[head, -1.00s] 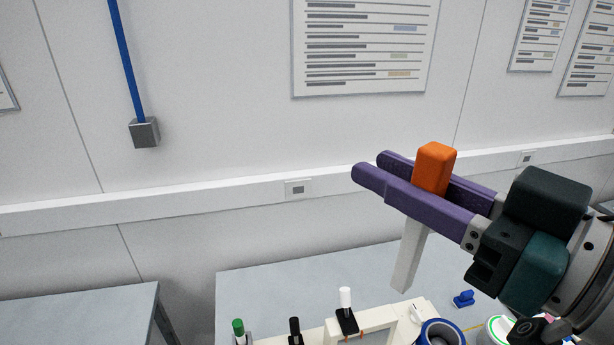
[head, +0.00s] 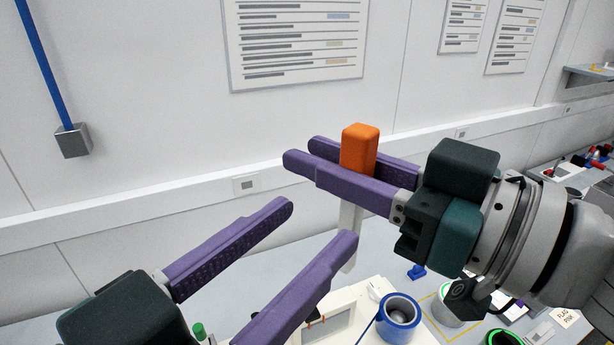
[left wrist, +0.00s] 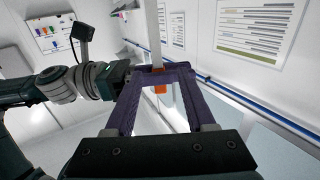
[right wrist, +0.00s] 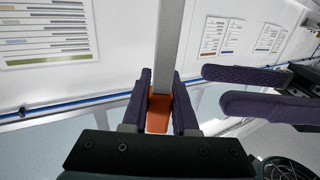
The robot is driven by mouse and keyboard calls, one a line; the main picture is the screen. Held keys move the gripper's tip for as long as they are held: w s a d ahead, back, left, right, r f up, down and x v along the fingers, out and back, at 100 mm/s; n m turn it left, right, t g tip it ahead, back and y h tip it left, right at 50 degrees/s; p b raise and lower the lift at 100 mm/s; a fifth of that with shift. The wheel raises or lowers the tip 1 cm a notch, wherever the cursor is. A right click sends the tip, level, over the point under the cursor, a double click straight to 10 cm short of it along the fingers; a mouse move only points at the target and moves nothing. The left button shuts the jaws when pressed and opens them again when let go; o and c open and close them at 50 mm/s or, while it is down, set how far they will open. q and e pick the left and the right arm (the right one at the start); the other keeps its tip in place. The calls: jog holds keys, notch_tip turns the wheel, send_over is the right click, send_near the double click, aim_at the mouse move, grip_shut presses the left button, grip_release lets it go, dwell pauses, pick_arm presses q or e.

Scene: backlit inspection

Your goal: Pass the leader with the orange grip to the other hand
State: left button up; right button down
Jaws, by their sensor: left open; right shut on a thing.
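The leader has an orange grip (head: 359,147) on top and a pale, straight shaft (head: 349,232) pointing down. My right gripper (head: 325,165) is shut on it at the orange grip and holds it above the bench. In the right wrist view the orange grip (right wrist: 159,112) sits between the purple fingers. My left gripper (head: 318,222) is open and empty, lower and to the left, with its fingers aimed toward the leader. In the left wrist view the orange grip (left wrist: 160,88) and shaft (left wrist: 153,35) show beyond the open left fingers. The shaft's lower end is partly hidden behind a left finger in the head view.
On the bench below are a roll of blue tape (head: 399,312), a white frame-like fixture (head: 350,312), a small blue item (head: 417,271) and a green-capped item (head: 199,331). The wall behind carries a pale rail (head: 130,198).

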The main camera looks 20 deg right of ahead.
aim_at(352, 209)
pick_arm(q)
jog(key=x, duration=1)
jog(key=shift+r, duration=0.1)
grip_shut()
jog(key=shift+w, duration=0.1)
jog(key=shift+a, duration=0.1)
pick_arm(e)
jog(key=c, duration=1)
grip_release()
jog(key=o, duration=0.4)
